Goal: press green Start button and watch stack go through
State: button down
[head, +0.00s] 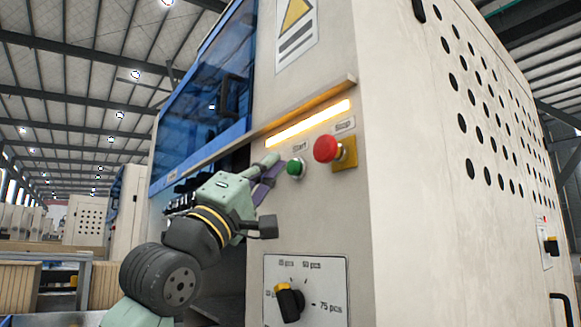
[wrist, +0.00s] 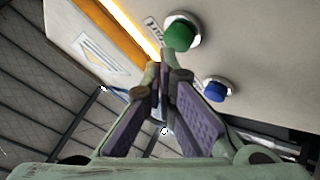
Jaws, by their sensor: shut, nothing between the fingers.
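The green Start button (head: 295,168) sits on the cream machine panel, under a "Start" label and left of the red Stop button (head: 327,148). My gripper (head: 275,163) is just left of the green button in the head view, with its fingers shut and empty. In the wrist view the green button (wrist: 181,31) is above and slightly right of the closed fingertips (wrist: 164,62). I cannot tell whether the fingertips touch the panel; they look apart from the button. No stack is clearly visible.
An amber light strip (head: 308,123) glows above the buttons. A rotary dial (head: 289,299) marked in pcs is lower on the panel. A blue button (wrist: 215,90) shows in the wrist view. A blue-tinted window (head: 205,95) is at upper left.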

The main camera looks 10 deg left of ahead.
jog(key=shift+w+d, duration=0.5)
jog(key=shift+w, duration=0.1)
dwell(1.1)
jog(key=shift+s, duration=0.1)
jog(key=shift+s+a, duration=0.55)
jog(key=shift+s, duration=0.1)
jog(key=s+a, duration=0.1)
jog(key=s, duration=0.1)
jog(key=s+a, duration=0.2)
dwell(0.4)
